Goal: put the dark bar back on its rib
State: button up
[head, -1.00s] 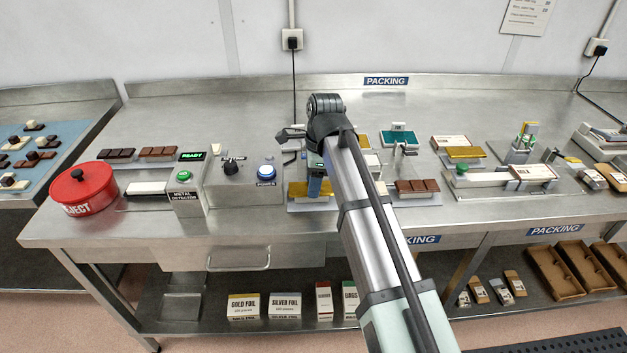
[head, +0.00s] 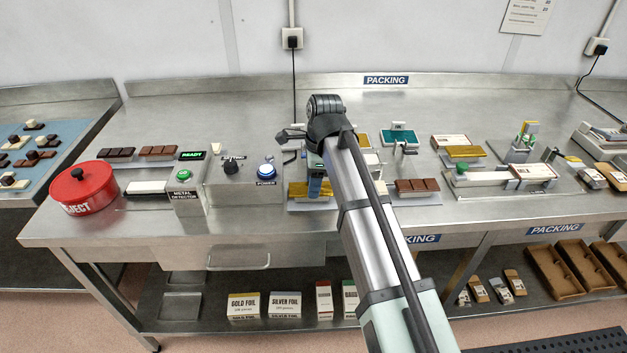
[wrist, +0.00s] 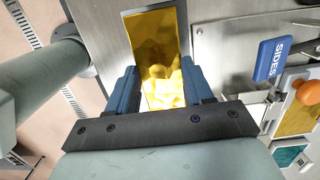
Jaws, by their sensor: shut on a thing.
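My gripper (wrist: 160,78) has its two blue fingers on either side of a shiny gold-foil piece (wrist: 158,35) and is shut on it. In the head view my gripper (head: 314,188) is low over a small plate near the front edge of the bench, and gold shows at both sides of it (head: 297,189). The arm covers part of this spot. A dark brown bar (head: 116,153) lies at the back left, beside a lighter brown bar (head: 157,153). I cannot tell which part is the rib.
The red reject pot (head: 83,192) and the metal detector (head: 187,183) stand to the left. Another brown bar (head: 417,186) lies right of my arm. A blue SIDES tag (wrist: 270,60) and an orange knob (wrist: 306,92) are close on the right in the wrist view.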

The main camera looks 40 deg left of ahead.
jog(key=o, duration=1.2)
jog(key=shift+r, duration=0.1)
jog(key=r, duration=0.9)
jog(key=w+d+r, duration=0.1)
jog(key=r, duration=0.3)
jog(key=shift+w+d+r, duration=0.1)
jog(key=shift+r, duration=0.15)
jog(key=shift+w, duration=0.1)
